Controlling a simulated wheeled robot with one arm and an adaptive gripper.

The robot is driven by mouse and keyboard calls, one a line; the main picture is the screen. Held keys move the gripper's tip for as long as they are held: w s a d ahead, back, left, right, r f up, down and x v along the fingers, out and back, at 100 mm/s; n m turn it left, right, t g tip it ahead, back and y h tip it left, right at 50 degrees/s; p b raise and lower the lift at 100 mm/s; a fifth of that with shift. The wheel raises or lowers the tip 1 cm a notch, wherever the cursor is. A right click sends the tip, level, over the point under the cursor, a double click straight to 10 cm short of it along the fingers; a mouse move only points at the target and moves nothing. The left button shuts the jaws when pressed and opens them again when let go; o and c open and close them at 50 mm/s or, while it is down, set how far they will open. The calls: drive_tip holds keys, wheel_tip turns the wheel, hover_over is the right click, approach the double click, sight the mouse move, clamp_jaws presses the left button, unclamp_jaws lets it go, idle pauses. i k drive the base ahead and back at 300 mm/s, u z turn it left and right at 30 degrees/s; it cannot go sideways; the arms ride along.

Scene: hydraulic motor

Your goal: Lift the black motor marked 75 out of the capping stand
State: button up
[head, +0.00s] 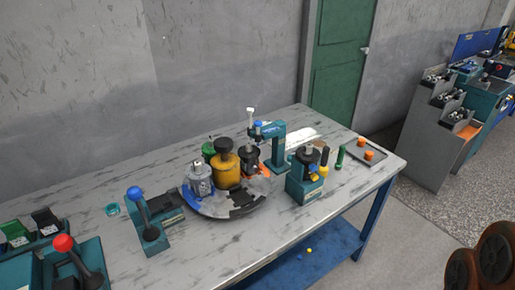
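A teal block-like stand (304,188) stands on the right half of the workbench. A small black motor-like part (309,156) sits upright in its top. Another dark upright part (250,160) stands on the round dark tray, beside a teal post with an overhanging arm (277,145). No marking 75 is readable on either part, and I cannot tell for certain which stand is the capping stand. My gripper is not in view.
The round tray (238,209) also holds a grey motor (199,180) and a yellow-orange one (227,168). Teal lever fixtures, one blue-knobbed (147,220) and one red-knobbed (75,262), stand left. A grey tray (356,152) with orange caps lies right. The bench's front strip is mostly clear.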

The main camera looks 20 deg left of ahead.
sight(307, 154)
drive_tip(key=u, duration=0.9)
drive_tip(key=i, duration=0.8)
drive_tip(key=u, duration=0.9)
